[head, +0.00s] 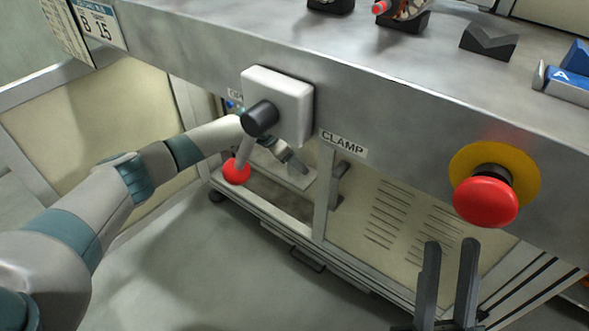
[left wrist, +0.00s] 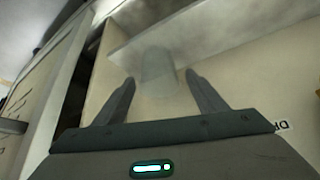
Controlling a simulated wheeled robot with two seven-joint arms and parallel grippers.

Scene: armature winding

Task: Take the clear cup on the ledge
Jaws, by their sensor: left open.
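The clear cup (left wrist: 157,68) is a faint, see-through shape in the left wrist view, against the pale ledge (left wrist: 205,28). My left gripper (left wrist: 160,80) is open, its two dark fingers apart on either side of the cup's line. I cannot tell whether the cup is between the fingers or just beyond them. In the head view my left gripper (head: 290,158) is partly hidden behind the clamp lever, under the bench; I cannot make out the cup there. My right gripper (head: 450,246) is open and empty at the lower right.
The white clamp box (head: 288,92) with a red-knobbed lever (head: 236,171) sits close to my left forearm. A red emergency button (head: 486,200) on a yellow disc juts from the bench front (head: 400,125). Open floor lies below.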

